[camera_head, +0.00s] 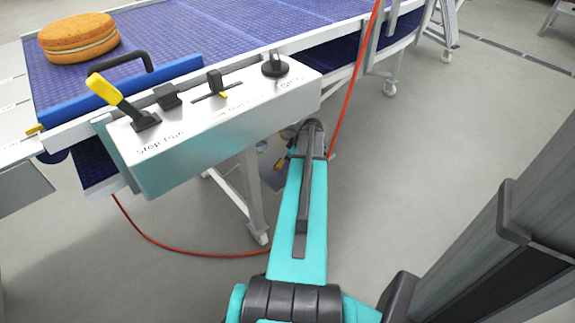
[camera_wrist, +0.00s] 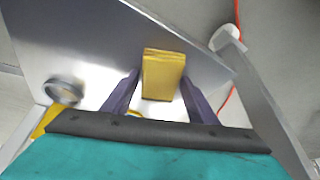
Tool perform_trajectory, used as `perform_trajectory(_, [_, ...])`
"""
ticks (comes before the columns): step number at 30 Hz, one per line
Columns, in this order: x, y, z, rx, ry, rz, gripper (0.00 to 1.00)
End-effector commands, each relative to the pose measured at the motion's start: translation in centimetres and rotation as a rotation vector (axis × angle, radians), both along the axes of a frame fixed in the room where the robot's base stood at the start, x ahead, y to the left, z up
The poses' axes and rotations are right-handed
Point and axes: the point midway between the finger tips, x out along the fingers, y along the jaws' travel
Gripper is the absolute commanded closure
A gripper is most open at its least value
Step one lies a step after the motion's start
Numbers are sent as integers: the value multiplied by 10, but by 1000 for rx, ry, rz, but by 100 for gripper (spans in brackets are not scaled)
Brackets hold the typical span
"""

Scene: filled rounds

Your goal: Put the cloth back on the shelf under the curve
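A yellow block-like piece (camera_wrist: 163,75), perhaps the folded cloth, shows in the wrist view between the two dark purple fingers of my gripper (camera_wrist: 158,78). Its right edge meets the right finger; a thin gap seems to show at the left finger. I cannot tell whether the fingers press on it. Behind it is a flat grey metal surface (camera_wrist: 95,40), which may be the shelf. In the head view my teal arm reaches down beside the conveyor's control box, and the fingers are not clear there.
The blue-belted conveyor (camera_head: 195,45) carries a round sandwich cake (camera_head: 78,45). Its white control box (camera_head: 215,125) has a yellow-handled lever (camera_head: 110,95). A red cable (camera_head: 180,247) runs over the floor. A metal ring-shaped part (camera_wrist: 65,92) lies left of my fingers. Open floor (camera_head: 440,140) is at the right.

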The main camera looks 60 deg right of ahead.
Motion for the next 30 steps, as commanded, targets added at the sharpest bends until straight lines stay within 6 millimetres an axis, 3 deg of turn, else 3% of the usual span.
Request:
perform_trajectory(17, [-3, 0, 9, -2, 0, -1, 35])
perform_trajectory(30, [-26, -2, 68, -3, 0, -1, 35])
